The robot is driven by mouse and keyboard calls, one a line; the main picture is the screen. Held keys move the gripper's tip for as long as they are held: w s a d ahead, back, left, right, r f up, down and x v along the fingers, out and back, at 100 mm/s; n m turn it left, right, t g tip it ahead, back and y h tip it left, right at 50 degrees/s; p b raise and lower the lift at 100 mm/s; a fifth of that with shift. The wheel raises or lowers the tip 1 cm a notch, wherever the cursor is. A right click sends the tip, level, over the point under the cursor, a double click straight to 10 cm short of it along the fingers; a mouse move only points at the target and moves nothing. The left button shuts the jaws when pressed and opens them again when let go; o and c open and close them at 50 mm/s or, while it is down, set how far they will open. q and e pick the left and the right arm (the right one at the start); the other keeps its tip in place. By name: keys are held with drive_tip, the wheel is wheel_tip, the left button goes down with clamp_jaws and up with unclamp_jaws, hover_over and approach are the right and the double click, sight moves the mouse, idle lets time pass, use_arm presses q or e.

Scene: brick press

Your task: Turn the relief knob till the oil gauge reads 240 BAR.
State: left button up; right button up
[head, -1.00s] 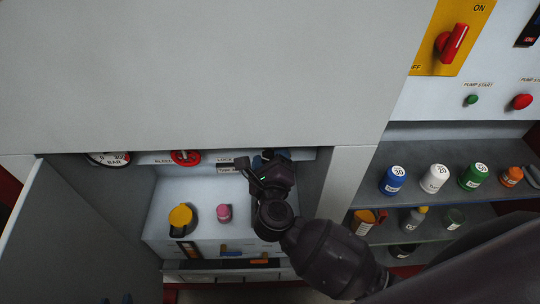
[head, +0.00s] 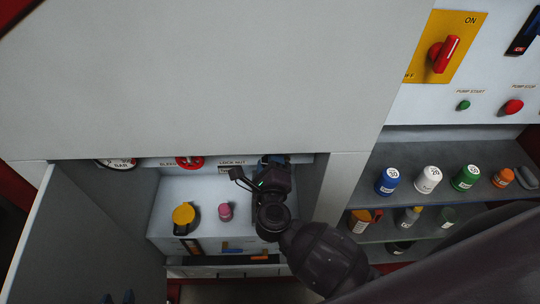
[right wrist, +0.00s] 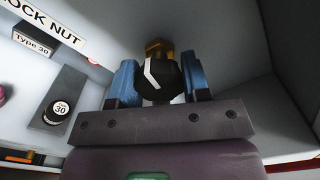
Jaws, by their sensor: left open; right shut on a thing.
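The oil gauge (head: 117,163) shows at the cabinet's upper left in the head view. The panel edge cuts off most of its dial, and I cannot read its needle. The relief knob (right wrist: 158,80) is black with a white mark and sits on a brass stem in the right wrist view. My right gripper (right wrist: 158,82) is shut on the knob, one blue finger on each side. In the head view, my right gripper (head: 270,160) hides the knob.
A red bleed knob (head: 188,162) and the lock nut label are left of my right gripper. A yellow-topped item (head: 184,214) and a pink piece (head: 225,212) stand below. The open door (head: 75,235) bounds the left. Shelves with several bottles (head: 427,180) stand right.

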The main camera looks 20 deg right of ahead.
drive_tip(key=o, duration=0.9)
drive_tip(key=shift+o, duration=0.2)
drive_tip(key=b+v, duration=0.1)
drive_tip(key=v, duration=1)
drive_tip(key=shift+w+r, duration=0.1)
idle(0.5)
